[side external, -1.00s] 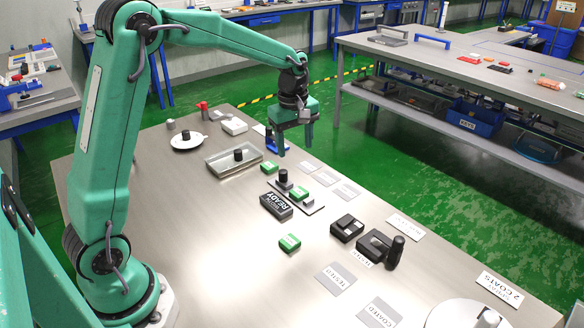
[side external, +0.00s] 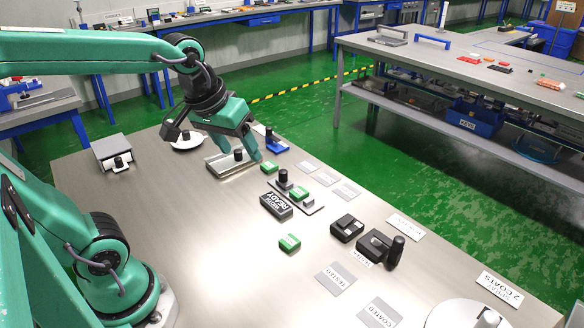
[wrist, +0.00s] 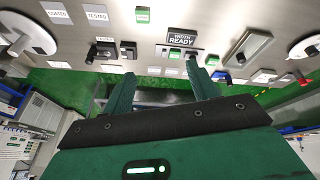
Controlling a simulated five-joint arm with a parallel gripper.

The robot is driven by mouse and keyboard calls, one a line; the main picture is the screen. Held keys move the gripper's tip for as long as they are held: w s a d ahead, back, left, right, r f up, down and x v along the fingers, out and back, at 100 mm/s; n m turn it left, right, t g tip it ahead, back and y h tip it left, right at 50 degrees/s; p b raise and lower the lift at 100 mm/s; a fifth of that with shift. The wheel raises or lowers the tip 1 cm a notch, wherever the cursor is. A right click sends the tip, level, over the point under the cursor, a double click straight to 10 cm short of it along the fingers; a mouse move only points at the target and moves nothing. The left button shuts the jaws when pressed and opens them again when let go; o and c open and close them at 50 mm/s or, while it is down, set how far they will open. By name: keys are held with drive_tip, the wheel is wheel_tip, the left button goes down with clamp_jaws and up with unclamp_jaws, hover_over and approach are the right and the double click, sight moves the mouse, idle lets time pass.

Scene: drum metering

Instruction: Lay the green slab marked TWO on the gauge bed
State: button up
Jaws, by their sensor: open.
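Three green slabs show in the side view; their markings are too small to read. One slab (side external: 269,168) lies on the table just right of my gripper. A second slab (side external: 299,193) sits on the grey gauge plate (side external: 315,209), between a black knob and a grey block. A third slab (side external: 290,242) lies on the bare table in front, and shows in the wrist view (wrist: 142,14) with an unreadable label.
The metal tray (side external: 222,170) with a black knob stands at my gripper. A black READY sign (side external: 276,206) stands before the gauge. Black fixtures (side external: 347,228) and flat labelled cards (side external: 335,279) lie to the right. The front left table is clear.

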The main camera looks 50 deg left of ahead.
drive_tip(key=s+d+f+m+t, duration=0.1)
drive_tip(key=s+m, duration=0.3)
drive_tip(key=s, duration=0.1)
drive_tip(key=shift+s+f, duration=0.25)
drive_tip(key=shift+s, duration=0.15)
